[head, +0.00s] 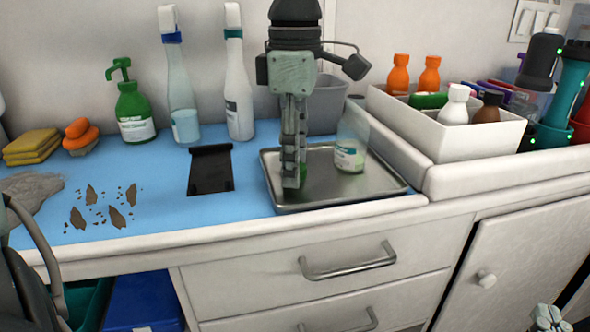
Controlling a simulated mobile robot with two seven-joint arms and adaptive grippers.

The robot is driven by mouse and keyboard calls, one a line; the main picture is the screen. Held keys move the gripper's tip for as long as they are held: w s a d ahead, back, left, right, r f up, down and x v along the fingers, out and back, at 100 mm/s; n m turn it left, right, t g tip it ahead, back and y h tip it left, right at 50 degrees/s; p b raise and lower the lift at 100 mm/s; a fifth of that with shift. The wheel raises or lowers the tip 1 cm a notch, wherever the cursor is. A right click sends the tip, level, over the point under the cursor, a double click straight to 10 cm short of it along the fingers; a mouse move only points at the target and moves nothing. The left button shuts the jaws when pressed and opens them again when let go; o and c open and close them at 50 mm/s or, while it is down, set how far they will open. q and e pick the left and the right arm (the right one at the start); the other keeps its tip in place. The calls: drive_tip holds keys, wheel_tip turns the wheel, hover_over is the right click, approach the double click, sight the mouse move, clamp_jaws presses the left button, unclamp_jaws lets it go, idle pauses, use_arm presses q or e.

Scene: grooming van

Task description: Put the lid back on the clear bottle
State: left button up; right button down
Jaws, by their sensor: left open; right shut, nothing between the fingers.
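A clear bottle (351,150) with a white and green label stands upright at the back of a metal tray (340,199); no lid shows on it. My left gripper (292,181) points straight down over the left part of the tray, left of the bottle and apart from it. It is seen side-on, so its fingers overlap; it is open. A small green thing (303,170), possibly the lid, shows at its fingertips, mostly hidden; I cannot tell whether they touch. My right gripper (548,320) is only partly in view at the bottom right corner, shut, away from the counter.
A grey bin (326,112) stands behind the tray. Spray bottles (238,90) and a green pump bottle (134,112) stand at the back left. A black flat item (210,170) lies left of the tray. A white box (480,138) with bottles stands right.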

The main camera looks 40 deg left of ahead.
use_arm(q)
drive_tip(key=c, duration=0.8)
drive_tip(key=shift+r, duration=0.15)
